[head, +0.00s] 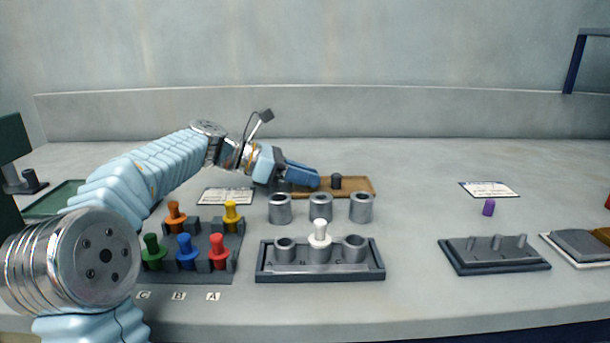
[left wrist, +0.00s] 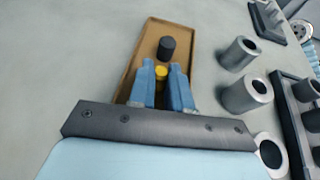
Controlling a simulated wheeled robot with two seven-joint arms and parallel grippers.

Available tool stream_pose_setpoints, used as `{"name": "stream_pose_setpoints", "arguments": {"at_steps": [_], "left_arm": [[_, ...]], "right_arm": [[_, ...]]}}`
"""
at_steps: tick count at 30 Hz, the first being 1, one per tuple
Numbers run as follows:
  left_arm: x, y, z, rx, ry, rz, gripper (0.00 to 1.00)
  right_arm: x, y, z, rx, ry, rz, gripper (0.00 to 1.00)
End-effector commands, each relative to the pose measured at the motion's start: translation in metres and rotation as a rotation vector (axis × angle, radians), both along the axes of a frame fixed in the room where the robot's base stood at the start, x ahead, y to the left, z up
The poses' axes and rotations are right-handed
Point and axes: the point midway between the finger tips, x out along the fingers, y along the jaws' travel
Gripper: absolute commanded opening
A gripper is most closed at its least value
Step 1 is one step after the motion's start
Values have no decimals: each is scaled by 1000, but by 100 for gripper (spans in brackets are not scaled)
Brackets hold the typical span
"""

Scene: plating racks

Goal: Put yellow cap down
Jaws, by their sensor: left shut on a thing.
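My left gripper (head: 314,179) reaches over the left part of a brown tray (head: 360,187) at the back middle of the table. In the left wrist view, its two blue fingers (left wrist: 162,82) are shut on a small yellow cap (left wrist: 162,73). The cap is between the fingertips, over or in the tray (left wrist: 133,65); I cannot tell whether it touches the tray floor. A dark cap (left wrist: 166,47) stands in the tray just beyond it and also shows in the head view (head: 336,181). The fingers hide the yellow cap in the head view. My right gripper is not in view.
Several grey metal cylinders (head: 280,208) stand in front of the tray. Nearer are a dark rack with a white plug (head: 320,234) and a rack of coloured plugs (head: 186,251). A purple cap (head: 488,207) stands at right. The table behind the tray is clear.

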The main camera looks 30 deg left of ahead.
Motion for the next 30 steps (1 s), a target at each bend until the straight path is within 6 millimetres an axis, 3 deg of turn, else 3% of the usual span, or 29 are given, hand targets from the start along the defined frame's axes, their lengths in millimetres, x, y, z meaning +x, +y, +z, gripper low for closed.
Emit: {"name": "stream_pose_setpoints", "arguments": {"at_steps": [1,6,17,30], "left_arm": [[0,0,-1,0,0,0,20],[0,0,-1,0,0,0,44],[-2,3,4,0,0,1,44],[-55,69,39,1,0,3,44]], "right_arm": [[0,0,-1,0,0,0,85],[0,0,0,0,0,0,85],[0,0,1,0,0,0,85],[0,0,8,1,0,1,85]]}}
